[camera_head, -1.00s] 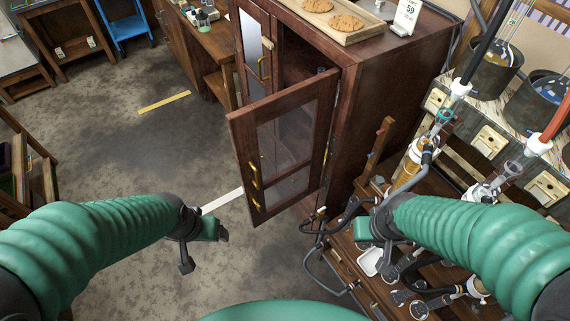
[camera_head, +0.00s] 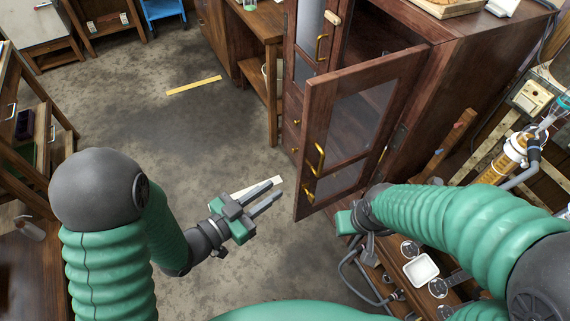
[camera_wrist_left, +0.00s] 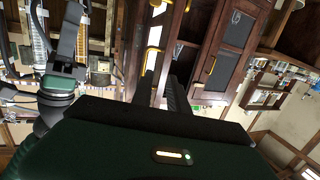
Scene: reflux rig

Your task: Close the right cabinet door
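The right cabinet door (camera_head: 345,125), a dark wood frame with glass panes and brass handles (camera_head: 319,160), stands swung open from the brown cabinet (camera_head: 460,70). Its free edge points toward me. My left gripper (camera_head: 273,190) is left of the door's lower free edge, apart from it in the picture, with its two grey fingers spread and nothing between them.
The left cabinet door (camera_head: 308,45) appears shut. A rig bench with a white tray (camera_head: 421,270) and glassware lies below my right arm. A wooden desk (camera_head: 255,35) stands left of the cabinet. Grey floor (camera_head: 170,120) left of the door is open.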

